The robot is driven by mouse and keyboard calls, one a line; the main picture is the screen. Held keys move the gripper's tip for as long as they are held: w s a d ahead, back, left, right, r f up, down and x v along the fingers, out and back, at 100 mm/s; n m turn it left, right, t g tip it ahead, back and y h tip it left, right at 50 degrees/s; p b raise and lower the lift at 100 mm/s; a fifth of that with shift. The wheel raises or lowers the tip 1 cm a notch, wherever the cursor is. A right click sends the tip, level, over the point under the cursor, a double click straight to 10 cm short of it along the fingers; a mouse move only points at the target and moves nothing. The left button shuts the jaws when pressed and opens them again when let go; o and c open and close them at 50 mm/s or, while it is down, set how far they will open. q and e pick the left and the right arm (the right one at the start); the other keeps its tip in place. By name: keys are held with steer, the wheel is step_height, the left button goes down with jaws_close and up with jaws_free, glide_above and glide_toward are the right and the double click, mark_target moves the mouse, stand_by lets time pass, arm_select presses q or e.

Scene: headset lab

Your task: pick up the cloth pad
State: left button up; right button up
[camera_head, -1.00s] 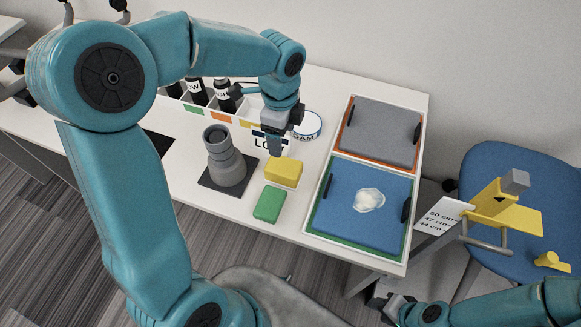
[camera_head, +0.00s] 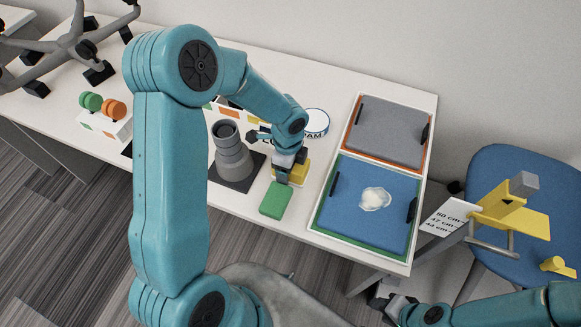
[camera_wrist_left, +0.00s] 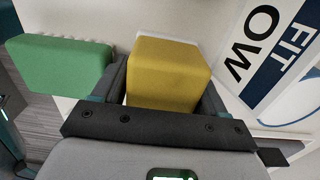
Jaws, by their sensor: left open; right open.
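A yellow block-shaped pad (camera_head: 300,174) lies on the white table, partly hidden by my left gripper (camera_head: 284,180). In the left wrist view the yellow pad (camera_wrist_left: 168,72) sits between the two open jaws of the left gripper (camera_wrist_left: 162,92), one jaw on each side. I cannot tell if the jaws touch it. A green block (camera_head: 275,200) lies just in front; in the left wrist view (camera_wrist_left: 62,65) it has a bumpy edge. The frames do not show which one is cloth. My right gripper (camera_head: 388,306) is low at the bottom right, open and away from both.
A grey stepped cylinder (camera_head: 232,158) stands on a dark mat left of the blocks. A blue-lined tray (camera_head: 366,225) holding a whitish clump and a grey-lined tray (camera_head: 385,135) are to the right. A round tin (camera_head: 317,121) stands behind. A blue chair (camera_head: 520,180) is at the right.

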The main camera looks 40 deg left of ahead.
arm_select(q)
steer(key=c, duration=0.7)
steer(key=shift+o, duration=0.2)
steer(key=shift+w+r, duration=0.1)
steer(key=shift+r, duration=0.45)
step_height(320, 180, up, 19)
steer(key=shift+p, duration=0.45)
